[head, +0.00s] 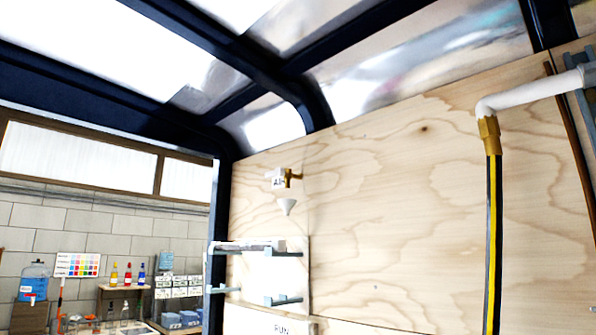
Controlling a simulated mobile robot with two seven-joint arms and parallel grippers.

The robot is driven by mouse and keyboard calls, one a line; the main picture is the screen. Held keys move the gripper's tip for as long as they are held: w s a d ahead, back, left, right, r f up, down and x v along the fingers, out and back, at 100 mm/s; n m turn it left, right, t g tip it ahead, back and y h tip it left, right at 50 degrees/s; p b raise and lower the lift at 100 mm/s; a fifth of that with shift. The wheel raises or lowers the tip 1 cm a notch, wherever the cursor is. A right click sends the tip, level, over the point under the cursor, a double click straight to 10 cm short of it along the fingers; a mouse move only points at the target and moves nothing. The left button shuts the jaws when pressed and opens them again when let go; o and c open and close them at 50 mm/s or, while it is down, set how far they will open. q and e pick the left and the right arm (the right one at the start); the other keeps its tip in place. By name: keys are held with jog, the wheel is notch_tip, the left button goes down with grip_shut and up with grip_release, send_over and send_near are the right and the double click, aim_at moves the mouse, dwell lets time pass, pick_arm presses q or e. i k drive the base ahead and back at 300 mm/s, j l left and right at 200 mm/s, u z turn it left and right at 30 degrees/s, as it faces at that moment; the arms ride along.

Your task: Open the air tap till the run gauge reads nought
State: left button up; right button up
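A small brass tap (290,177) sits high on the plywood wall, near its left end. A white tag (278,182) beside it begins with "A"; the rest is hard to read. The tap's handle is too small to tell how it is turned. A white label reading RUN (281,329) shows at the bottom edge, low on the same wall. No gauge face or needle is visible. Neither of my grippers is in view.
A white funnel (287,206) is just below the tap. A clear panel with blue-grey brackets (283,253) is lower down. A white pipe (528,93) with a yellow-and-black hose (493,235) hangs at right. Shelves with bottles (128,274) stand outside at left. The middle plywood is bare.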

aim_at(278, 173)
jog(key=j+u, duration=0.1)
jog(key=j, duration=0.2)
jog(key=k+z, duration=0.2)
jog(key=k, duration=0.35)
jog(key=k+l+z, duration=0.2)
jog(key=k, duration=0.35)
jog(key=z, duration=1.7)
jog(key=j+z, duration=0.25)
jog(key=z, duration=0.2)
jog(key=j+z, duration=0.25)
jog(key=z, duration=0.15)
jog(key=j+z, duration=0.25)
jog(key=z, duration=0.2)
jog(key=k+j, duration=0.2)
jog(key=j, duration=0.3)
jog(key=k+j, duration=0.2)
jog(key=j, duration=0.3)
jog(key=k+j, duration=0.2)
jog(key=j, duration=0.35)
jog(key=k+j, duration=0.2)
jog(key=j, duration=0.3)
jog(key=k+j, duration=0.2)
jog(key=j, duration=0.3)
jog(key=k+j, duration=0.2)
jog(key=j, duration=0.3)
jog(key=k+j, duration=0.2)
jog(key=j, duration=0.3)
jog(key=k+j, duration=0.2)
jog(key=j, duration=0.35)
